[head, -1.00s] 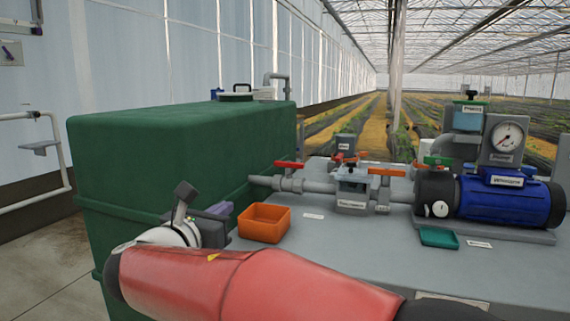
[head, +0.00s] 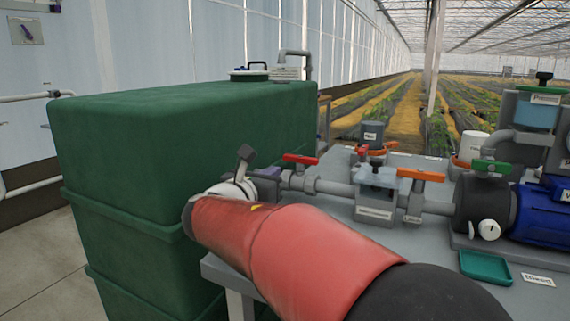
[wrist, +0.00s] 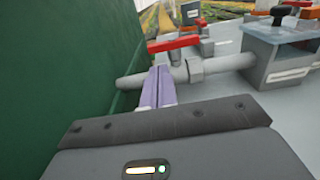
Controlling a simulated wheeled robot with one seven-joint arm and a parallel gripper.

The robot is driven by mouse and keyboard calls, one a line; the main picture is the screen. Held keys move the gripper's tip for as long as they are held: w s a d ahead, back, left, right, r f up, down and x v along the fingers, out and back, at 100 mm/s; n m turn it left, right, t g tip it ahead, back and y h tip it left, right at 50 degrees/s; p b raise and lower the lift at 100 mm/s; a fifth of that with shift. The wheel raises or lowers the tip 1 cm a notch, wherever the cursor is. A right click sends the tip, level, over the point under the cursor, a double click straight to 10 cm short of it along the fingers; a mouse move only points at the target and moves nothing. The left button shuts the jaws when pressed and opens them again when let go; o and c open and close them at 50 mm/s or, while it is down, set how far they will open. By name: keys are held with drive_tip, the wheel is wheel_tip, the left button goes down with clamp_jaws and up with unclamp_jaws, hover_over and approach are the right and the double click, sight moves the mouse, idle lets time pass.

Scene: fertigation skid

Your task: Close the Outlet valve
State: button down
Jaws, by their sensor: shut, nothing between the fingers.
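A valve with a red lever (head: 300,159) sits on the grey pipe beside the green tank; the lever lies roughly along the pipe. The red lever also shows in the wrist view (wrist: 173,43). A valve with an orange lever (head: 421,174) sits further right, past the filter housing (head: 378,190). A green-handled valve (head: 491,167) is at the pump. I cannot read which label says Outlet. My gripper (head: 272,172) is shut and empty. In the wrist view its purple fingertips (wrist: 159,72) are close to the pipe, just below the red lever; contact cannot be told.
The large green tank (head: 180,135) stands close on the left of my arm. The grey bench (head: 330,215) carries the blue pump (head: 545,205), a teal tray (head: 486,267) and grey containers behind the pipe. My red forearm covers part of the bench.

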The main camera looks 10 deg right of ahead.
sight(290, 160)
drive_tip(key=x, duration=0.6)
drive_tip(key=shift+w+d, duration=0.25)
drive_tip(key=shift+w, duration=0.05)
